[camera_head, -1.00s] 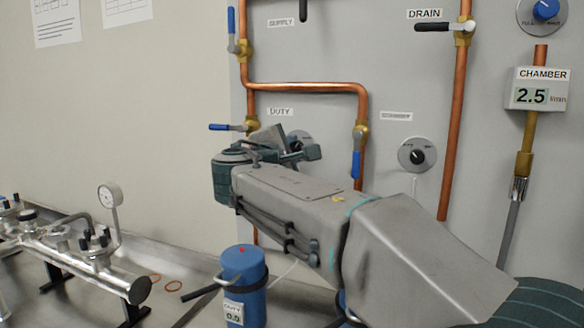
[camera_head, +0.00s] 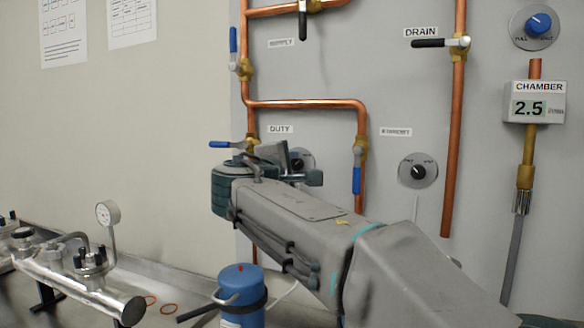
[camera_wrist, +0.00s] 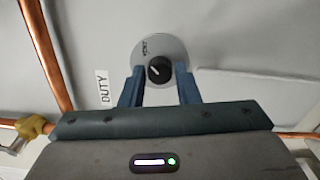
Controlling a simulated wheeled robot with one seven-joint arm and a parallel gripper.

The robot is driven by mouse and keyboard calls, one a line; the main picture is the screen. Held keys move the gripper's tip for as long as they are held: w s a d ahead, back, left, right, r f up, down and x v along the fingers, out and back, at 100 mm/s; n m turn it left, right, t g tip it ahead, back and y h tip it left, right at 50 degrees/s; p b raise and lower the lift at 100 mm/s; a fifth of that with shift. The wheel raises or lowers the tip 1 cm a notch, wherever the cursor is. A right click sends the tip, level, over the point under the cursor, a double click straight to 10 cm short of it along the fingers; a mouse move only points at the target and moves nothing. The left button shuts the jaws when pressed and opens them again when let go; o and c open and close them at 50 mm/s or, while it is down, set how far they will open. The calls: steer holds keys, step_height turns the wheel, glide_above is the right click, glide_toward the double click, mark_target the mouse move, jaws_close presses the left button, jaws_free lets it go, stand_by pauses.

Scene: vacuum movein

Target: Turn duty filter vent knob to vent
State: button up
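The duty filter vent knob (camera_wrist: 159,70) is a small black knob on a round grey dial plate (camera_wrist: 174,48), beside the DUTY label (camera_wrist: 103,88) in the wrist view. Its white mark points up-left there; the small lettering is hard to read. My gripper (camera_wrist: 159,80) is open, with one blue finger on each side of the knob. I cannot tell whether the fingers touch it. In the head view my gripper (camera_head: 303,166) is at the panel and hides most of the duty dial (camera_head: 306,157), including its knob.
A similar standby dial (camera_head: 418,170) is to the right. Copper pipes (camera_head: 362,120) with a blue-handled valve (camera_head: 357,172) run close to my gripper. Another blue lever (camera_head: 220,144) is at its left. A blue canister (camera_head: 241,290) stands below my arm.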

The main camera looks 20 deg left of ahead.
steer(key=shift+o, duration=1.2)
steer(key=s+a, duration=0.1)
steer(key=s, duration=1.2)
steer(key=shift+s, duration=0.4)
steer(key=shift+a, duration=0.1)
